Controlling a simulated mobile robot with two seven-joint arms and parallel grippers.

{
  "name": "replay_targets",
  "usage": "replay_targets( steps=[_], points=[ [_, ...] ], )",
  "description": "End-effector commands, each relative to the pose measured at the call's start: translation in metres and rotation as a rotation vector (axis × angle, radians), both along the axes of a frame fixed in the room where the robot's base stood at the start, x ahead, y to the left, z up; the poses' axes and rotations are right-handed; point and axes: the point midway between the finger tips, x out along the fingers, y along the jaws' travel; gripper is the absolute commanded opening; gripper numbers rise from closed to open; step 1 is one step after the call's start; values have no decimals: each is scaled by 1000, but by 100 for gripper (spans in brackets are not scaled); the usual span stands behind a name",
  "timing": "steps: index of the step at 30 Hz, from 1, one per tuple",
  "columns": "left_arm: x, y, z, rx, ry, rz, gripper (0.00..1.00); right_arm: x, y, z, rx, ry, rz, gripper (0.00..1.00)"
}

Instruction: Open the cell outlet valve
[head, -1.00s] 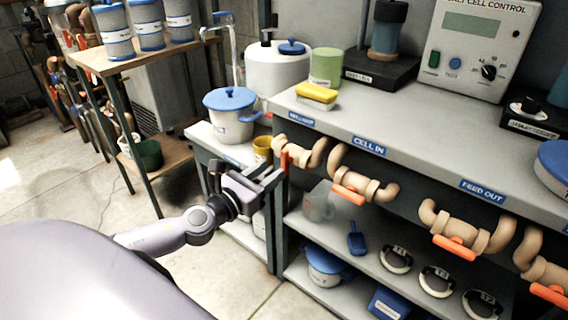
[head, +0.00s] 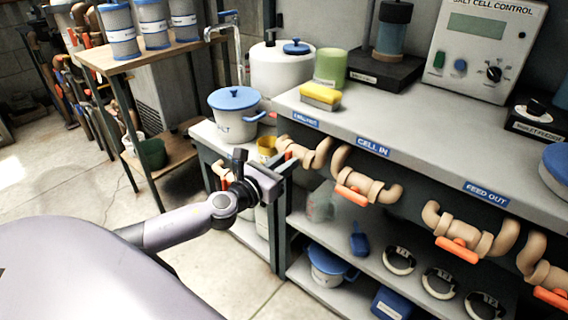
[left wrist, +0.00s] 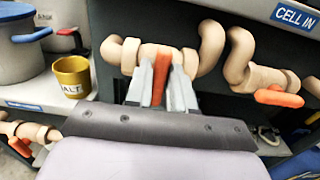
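The leftmost tan valve (head: 308,153) hangs under the counter edge, below a blue label (head: 305,119) too small to read surely. It is left of the CELL IN valve (head: 368,190). In the left wrist view its orange handle (left wrist: 159,78) points down, across the pipe. My left gripper (head: 283,168) is at this valve. In the left wrist view, its two grey fingers (left wrist: 163,88) stand on either side of the handle, apart, with narrow gaps seeming to show. In the head view, the gripper hides most of the handle. My right gripper is not in view.
More valves with orange handles, including the FEED OUT one (head: 458,243), line the counter to the right. A white pot with blue lid (head: 235,115) and a yellow cup (head: 266,147) stand left of the valve. Shelves (head: 340,215) with collars lie below.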

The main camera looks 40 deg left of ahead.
Motion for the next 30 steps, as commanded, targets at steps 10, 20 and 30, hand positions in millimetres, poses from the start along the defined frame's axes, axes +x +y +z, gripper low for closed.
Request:
replay_targets(
  steps=[10,20,30],
  points=[
    [0,0,0,-33,3,-1,0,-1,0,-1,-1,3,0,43],
    [0,2,-1,-237,19,0,0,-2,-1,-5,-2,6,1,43],
    [0,4,-1,-558,44,0,0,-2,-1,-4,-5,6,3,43]
  ],
)
